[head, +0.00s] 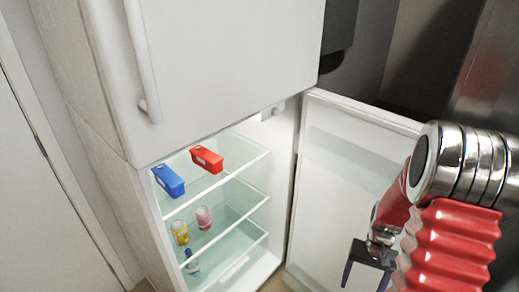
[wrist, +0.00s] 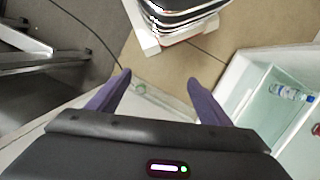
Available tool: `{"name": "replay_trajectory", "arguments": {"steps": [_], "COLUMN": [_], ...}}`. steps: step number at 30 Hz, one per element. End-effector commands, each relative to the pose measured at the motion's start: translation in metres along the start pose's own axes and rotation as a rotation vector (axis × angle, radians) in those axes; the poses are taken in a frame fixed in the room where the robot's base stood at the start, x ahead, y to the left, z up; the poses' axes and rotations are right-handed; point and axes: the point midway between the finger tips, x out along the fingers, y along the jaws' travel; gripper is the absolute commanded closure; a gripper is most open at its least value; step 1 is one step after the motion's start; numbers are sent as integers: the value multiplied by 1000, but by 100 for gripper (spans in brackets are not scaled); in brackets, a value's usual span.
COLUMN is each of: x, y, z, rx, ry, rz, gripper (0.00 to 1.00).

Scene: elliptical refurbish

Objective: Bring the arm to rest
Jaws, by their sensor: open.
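My gripper (head: 366,275) hangs at the lower right of the head view, in front of the open fridge door (head: 340,150). Its two purple fingers are spread apart with nothing between them. In the wrist view my gripper (wrist: 158,90) points down toward the tan floor (wrist: 175,65). My arm's red sleeve and silver joint fill the right side of the head view.
The open fridge (head: 240,185) holds a blue container (head: 168,181), a red container (head: 207,159), a yellow glass (head: 180,232), a pink glass (head: 204,217) and a bottle (head: 192,263). The bottle (wrist: 290,92) also shows in the wrist view. A closed upper door (head: 220,60) stands above.

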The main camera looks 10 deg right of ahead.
Motion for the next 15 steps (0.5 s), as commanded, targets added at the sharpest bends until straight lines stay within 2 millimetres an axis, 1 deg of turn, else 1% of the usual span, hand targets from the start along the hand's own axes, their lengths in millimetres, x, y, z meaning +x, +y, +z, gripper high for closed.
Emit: {"name": "replay_trajectory", "arguments": {"steps": [1, 3, 15], "x": [-12, -25, -92], "y": [-5, -11, -44], "z": [5, 12, 57], "rx": [-13, -29, -121], "ry": [14, 26, 113], "rz": [3, 6, 19], "gripper": [27, 27, 27]}}
